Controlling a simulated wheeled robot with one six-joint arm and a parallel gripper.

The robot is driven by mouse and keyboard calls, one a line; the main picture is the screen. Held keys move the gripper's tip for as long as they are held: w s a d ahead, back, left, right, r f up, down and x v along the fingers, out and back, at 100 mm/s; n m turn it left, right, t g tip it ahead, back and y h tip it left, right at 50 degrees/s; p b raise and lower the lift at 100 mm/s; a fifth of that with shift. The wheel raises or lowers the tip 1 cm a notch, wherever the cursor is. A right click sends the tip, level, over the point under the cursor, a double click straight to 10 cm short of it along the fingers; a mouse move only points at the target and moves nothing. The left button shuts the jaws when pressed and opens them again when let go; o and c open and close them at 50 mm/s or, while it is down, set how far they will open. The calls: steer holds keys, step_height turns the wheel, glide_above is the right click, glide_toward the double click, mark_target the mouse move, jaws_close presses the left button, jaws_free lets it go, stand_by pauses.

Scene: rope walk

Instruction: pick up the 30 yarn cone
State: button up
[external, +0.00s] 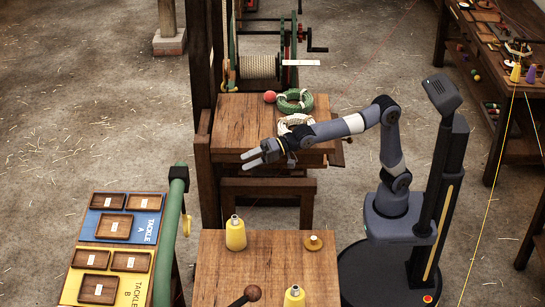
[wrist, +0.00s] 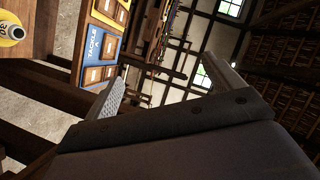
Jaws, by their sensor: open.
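A yellow yarn cone (wrist: 9,30) with a dark top and a label reading 30 is cut off at the upper left edge of the wrist view. In the external view, one yellow cone (external: 236,234) stands upright on the near wooden table. A second yellow cone (external: 294,297) stands at the bottom edge. Their labels are too small to read there, so I cannot tell which is the 30. My gripper (external: 248,159) is open and empty, beyond the near table and away from both cones. Its spread fingers also show in the wrist view (wrist: 166,88).
The far bench (external: 232,125) holds a red ball (external: 269,97) and a green rope coil (external: 294,102). A green rail (external: 168,240) and tackle boards (external: 125,228) stand left.

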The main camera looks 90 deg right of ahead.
steer(key=s+a+f+n+t+y+b, duration=0.1)
steer(key=s+a+n+y+b, duration=0.15)
steer(key=a, duration=0.25)
steer(key=s+a+f+n+t+y+b, duration=0.1)
steer(key=s+a+n+y+b, duration=0.15)
steer(key=a, duration=0.35)
steer(key=n+g+y+b, duration=0.1)
steer(key=n+g+b, duration=0.3)
steer(key=n, duration=0.7)
glide_toward(228, 228)
steer(key=shift+t, duration=0.7)
steer(key=x, duration=0.2)
steer(key=b+x, duration=0.1)
steer(key=x, duration=0.3)
steer(key=shift+a+f, duration=0.4)
steer(key=c, duration=1.5)
